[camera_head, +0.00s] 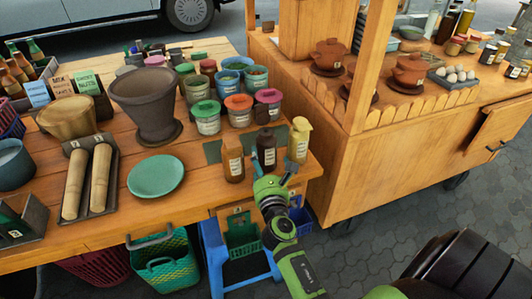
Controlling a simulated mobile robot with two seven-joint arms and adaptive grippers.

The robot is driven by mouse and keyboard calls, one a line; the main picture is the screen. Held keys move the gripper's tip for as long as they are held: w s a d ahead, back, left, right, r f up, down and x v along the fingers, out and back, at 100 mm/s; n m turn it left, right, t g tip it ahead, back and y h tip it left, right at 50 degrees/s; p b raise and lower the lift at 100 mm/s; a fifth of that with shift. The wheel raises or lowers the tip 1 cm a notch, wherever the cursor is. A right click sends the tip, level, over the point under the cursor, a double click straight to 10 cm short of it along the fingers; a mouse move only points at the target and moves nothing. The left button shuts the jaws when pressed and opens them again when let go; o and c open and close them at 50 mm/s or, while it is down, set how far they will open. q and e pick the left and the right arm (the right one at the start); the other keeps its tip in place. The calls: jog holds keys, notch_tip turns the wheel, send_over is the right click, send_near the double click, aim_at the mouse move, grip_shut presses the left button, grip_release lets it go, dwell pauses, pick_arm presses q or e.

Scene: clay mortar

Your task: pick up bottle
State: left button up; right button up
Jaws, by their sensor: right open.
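Three sauce bottles stand upright at the front right corner of the wooden table: a brown bottle (234,165), a dark bottle (267,153) and a yellow bottle (299,145). Each has a pale label. My right gripper (274,178) is at the table's front edge, just in front of the dark bottle in the picture. Its fingers are apart and nothing is held between them. I cannot tell the exact gap to the bottles. My left gripper is not in view.
Behind the bottles stand several lidded tubs (239,110). A dark mortar (152,98) and a green plate (155,177) are to the left. A wooden cart (400,140) rises close on the right. A blue stool (215,265) is under the table edge.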

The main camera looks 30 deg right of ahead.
aim_at(263, 157)
jog(key=x, duration=0.5)
jog(key=shift+w+a, duration=0.1)
jog(key=shift+w, duration=0.1)
jog(key=c, duration=1.2)
jog(key=shift+o, duration=0.2)
jog(key=shift+r, duration=0.15)
